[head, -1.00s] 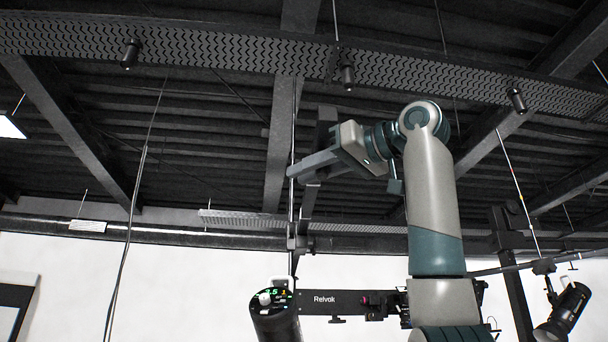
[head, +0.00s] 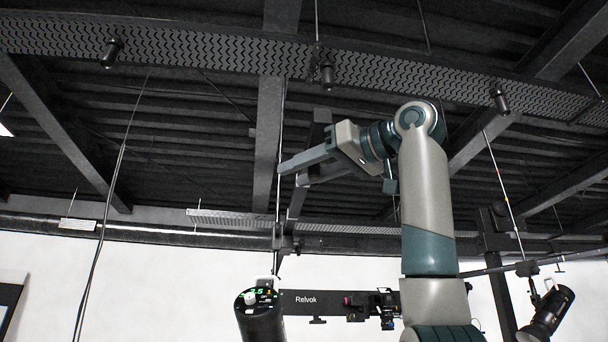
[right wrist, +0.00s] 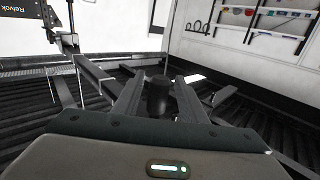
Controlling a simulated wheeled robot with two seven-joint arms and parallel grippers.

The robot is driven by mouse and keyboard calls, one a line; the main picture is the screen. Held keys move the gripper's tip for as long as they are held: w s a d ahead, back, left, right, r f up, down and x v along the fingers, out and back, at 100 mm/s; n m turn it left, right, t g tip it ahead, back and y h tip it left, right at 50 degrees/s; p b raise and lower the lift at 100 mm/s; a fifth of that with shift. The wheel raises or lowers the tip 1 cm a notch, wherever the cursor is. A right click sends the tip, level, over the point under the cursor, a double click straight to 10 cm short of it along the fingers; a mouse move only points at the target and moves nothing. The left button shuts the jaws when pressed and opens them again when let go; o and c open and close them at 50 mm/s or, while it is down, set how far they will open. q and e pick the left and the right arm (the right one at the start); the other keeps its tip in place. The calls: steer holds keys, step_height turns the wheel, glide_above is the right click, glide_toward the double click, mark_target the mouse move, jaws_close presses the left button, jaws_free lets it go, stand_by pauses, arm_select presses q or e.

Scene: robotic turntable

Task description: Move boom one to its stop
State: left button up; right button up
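A black boom (head: 330,302) lettered "Relvok" runs level across the lower middle of the head view. At its left end is a black cylinder (head: 260,322) with a lit display and a knob. Part of the lettered boom also shows in the right wrist view (right wrist: 14,16). I cannot tell whether this is boom one, and no stop is clear to see. My right gripper (head: 289,175) is raised well above the boom, with its fingers apart. In the right wrist view a dark cylinder (right wrist: 158,96) shows between the fingers; contact is unclear. My left gripper is out of view.
A black lamp (head: 546,312) hangs at the lower right. A perforated overhead track (head: 215,52) carries several small black fittings. A thin upright rod (head: 280,140) and a loose cable (head: 100,240) hang at the left.

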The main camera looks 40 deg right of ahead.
steer(key=shift+s+d, duration=0.45)
steer(key=shift+s+b, duration=0.25)
steer(key=shift+b, duration=0.05)
arm_select(q)
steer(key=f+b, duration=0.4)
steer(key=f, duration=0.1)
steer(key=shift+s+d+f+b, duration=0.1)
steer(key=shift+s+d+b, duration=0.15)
steer(key=shift+b, duration=0.05)
arm_select(e)
steer(key=s+d, duration=0.2)
steer(key=s, duration=1.4)
steer(key=shift+s+d, duration=0.3)
steer(key=shift+s, duration=0.05)
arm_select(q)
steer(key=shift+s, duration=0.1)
arm_select(e)
steer(key=shift+r, duration=0.1)
